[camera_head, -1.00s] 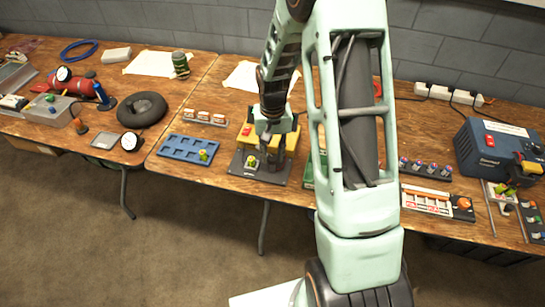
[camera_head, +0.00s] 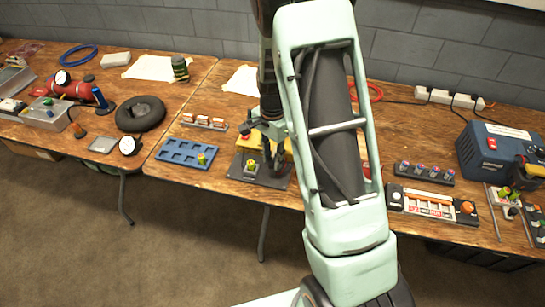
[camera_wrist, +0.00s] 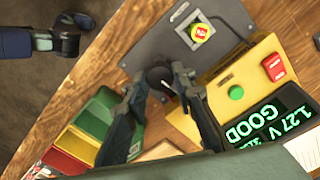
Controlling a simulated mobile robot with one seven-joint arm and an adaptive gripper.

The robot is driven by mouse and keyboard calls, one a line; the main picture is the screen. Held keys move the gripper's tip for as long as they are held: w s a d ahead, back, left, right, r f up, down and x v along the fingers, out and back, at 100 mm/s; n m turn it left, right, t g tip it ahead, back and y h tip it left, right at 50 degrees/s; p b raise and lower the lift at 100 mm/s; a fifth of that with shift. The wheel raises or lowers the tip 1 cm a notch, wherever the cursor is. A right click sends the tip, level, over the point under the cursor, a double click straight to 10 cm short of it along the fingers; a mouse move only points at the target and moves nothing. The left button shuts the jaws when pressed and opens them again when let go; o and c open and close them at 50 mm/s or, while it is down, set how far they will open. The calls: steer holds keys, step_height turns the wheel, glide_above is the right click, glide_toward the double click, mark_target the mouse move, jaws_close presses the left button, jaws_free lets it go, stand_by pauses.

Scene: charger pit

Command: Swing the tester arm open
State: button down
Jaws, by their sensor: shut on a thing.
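The tester is a dark grey base plate (camera_wrist: 178,40) with a yellow housing (camera_wrist: 240,90). Its green display (camera_wrist: 268,120) reads 1.27 V and GOOD. A yellow-green cell with a red top (camera_wrist: 200,32) stands on the plate; it also shows in the head view (camera_head: 251,166). My gripper (camera_wrist: 157,80) is at the plate's edge, shut on a dark round-ended part of the tester arm (camera_wrist: 159,77). The fingers hide most of that arm, so its exact angle is unclear. In the head view my gripper (camera_head: 268,142) is over the tester, partly hiding the yellow housing.
Green, yellow and red bins (camera_wrist: 85,130) stand close to the gripper. A blue power unit (camera_head: 490,150) is far right.

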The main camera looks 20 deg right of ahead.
mark_target(273, 161)
steer(key=shift+m, duration=0.6)
steer(key=c, duration=1.6)
jaws_free()
steer(key=shift+r, duration=0.15)
step_height(273, 161, up, 12)
